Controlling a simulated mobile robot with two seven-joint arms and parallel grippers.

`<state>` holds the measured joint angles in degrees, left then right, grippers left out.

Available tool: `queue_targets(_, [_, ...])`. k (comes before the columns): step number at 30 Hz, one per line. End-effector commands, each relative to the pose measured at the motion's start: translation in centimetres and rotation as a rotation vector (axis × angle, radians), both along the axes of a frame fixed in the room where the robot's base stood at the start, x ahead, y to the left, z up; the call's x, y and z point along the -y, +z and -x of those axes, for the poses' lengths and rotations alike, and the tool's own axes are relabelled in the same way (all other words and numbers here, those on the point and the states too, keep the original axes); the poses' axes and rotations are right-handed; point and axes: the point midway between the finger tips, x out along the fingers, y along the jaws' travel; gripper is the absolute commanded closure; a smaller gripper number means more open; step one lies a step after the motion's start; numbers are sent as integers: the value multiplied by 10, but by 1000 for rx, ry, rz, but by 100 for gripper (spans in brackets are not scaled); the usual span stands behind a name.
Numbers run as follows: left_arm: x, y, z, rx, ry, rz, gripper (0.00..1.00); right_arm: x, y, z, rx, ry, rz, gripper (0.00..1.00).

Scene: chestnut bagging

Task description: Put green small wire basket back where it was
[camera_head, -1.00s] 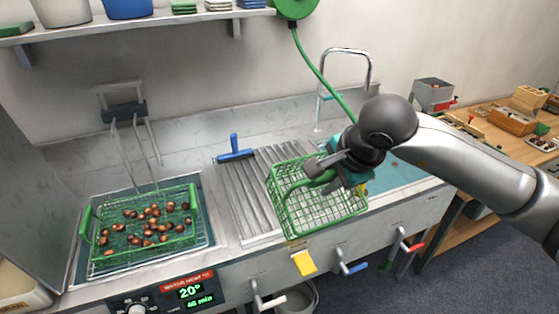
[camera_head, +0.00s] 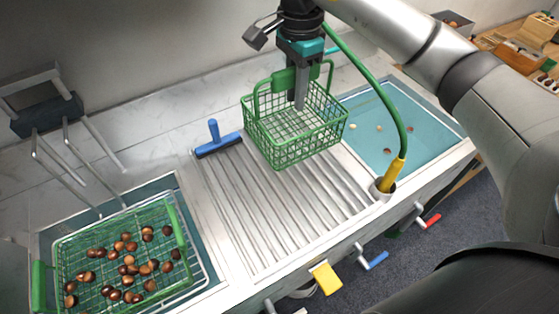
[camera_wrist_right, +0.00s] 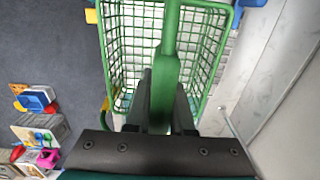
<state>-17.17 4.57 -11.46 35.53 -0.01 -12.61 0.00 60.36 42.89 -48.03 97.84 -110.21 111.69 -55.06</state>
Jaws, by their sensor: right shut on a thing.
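The small green wire basket (camera_head: 297,128) hangs from my right gripper (camera_head: 300,92), above the far right part of the ribbed metal drainboard (camera_head: 280,215). The gripper is shut on a green handle of the basket. In the right wrist view the handle (camera_wrist_right: 166,75) runs between the two fingers (camera_wrist_right: 162,110), and the wire basket (camera_wrist_right: 205,45) hangs beyond them. The basket looks empty and roughly level. Whether its base touches the drainboard cannot be told. My left gripper is not in view.
A larger green basket (camera_head: 176,232) of chestnuts sits in the left basin. A blue squeegee (camera_head: 217,139) lies at the drainboard's back edge. The teal basin (camera_head: 400,135) is to the right, with a yellow-ended green hose (camera_head: 396,172) near it. The drainboard's front is clear.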

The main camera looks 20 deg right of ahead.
Motion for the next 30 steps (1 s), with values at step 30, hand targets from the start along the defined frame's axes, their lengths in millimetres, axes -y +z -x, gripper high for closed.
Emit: queue_targets(30, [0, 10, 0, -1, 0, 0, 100, -1, -173, 2, -13, -1, 1, 100])
